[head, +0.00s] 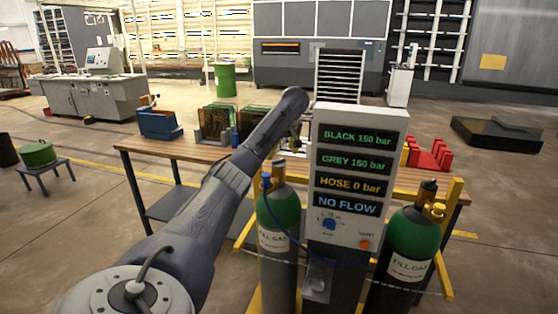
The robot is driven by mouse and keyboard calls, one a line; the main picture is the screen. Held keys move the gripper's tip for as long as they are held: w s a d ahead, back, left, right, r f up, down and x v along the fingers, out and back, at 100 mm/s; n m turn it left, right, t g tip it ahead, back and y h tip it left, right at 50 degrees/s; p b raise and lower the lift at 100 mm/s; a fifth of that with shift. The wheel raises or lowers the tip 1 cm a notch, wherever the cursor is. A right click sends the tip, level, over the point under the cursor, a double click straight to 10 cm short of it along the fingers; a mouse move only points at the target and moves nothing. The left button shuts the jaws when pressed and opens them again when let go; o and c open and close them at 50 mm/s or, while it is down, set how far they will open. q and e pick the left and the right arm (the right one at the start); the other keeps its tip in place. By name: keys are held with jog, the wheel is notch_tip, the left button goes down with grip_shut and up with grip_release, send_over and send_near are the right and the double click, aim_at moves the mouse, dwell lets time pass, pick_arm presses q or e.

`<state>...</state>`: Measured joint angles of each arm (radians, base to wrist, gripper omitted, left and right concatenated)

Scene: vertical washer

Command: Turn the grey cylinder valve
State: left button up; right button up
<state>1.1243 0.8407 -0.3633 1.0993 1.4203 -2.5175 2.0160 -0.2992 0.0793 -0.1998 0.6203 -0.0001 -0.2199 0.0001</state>
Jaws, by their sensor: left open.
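A green gas cylinder (279,235) with a fill-gas label stands left of the grey panel, its small valve fittings (268,181) on top. A second green cylinder (411,242) stands right of the panel, with a dark valve top (428,190) and a yellow fitting. The panel (345,175) reads black 150 bar, grey 150 bar, hose 0 bar, no flow. My left gripper (297,139) is open and small in view, above the left cylinder's top beside the panel's upper left edge. It appears apart from the valve. My right gripper is out of view.
A wooden workbench (160,150) stands behind, with blue bins (158,123) and red blocks (430,155). A blue hose hangs at the panel's front below a blue knob (329,224). A yellow frame and chain surround the cylinders. Floor at left is mostly open.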

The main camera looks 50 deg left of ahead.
aim_at(279, 162)
pick_arm(q)
jog(key=shift+x, duration=2.4)
jog(key=shift+c, duration=0.5)
grip_shut()
